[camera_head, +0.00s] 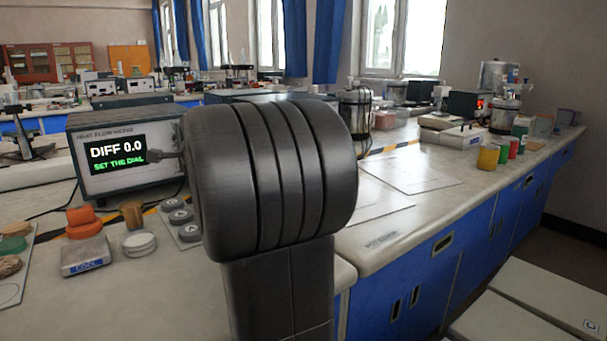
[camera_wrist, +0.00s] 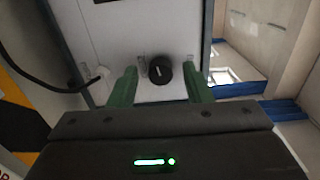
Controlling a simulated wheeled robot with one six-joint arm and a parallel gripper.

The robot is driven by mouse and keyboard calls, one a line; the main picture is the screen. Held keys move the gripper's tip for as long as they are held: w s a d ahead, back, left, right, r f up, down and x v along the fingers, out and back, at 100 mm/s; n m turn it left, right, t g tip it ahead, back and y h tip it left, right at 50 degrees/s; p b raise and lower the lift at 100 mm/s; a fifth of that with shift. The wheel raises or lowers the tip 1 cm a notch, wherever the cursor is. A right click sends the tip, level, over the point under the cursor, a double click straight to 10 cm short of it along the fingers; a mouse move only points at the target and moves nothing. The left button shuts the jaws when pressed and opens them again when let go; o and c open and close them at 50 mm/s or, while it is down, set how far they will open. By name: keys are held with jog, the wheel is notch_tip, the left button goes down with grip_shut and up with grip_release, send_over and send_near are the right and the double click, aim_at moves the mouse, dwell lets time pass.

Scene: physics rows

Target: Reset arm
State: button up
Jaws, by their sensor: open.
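My gripper (camera_wrist: 161,90) shows in the wrist view with its two green fingers apart and nothing between them. A black dial (camera_wrist: 160,69) with a white mark sits on a pale panel just beyond and between the fingertips; I cannot tell whether they touch it. The heat flow box (camera_head: 125,150) stands on the bench at left. Its screen (camera_head: 117,155) reads "DIFF 0.0" and "SET THE DIAL".
A block labelled "COOL" (camera_head: 86,254), orange pieces (camera_head: 83,222) and grey discs (camera_head: 181,217) lie on the bench at left. Several coloured cups (camera_head: 488,157) stand at the right edge. A black cable (camera_wrist: 50,87) runs to the panel. Flat sheets (camera_head: 413,172) lie on the bench.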

jog(key=shift+s+d, duration=0.1)
dwell(0.3)
jog(key=v, duration=1.4)
jog(key=w+a+m+p, duration=0.8)
jog(key=w+m+p, duration=0.3)
jog(key=m+p, duration=0.7)
jog(key=shift+w+a+p, duration=0.25)
jog(key=shift+p, duration=0.55)
dwell(0.6)
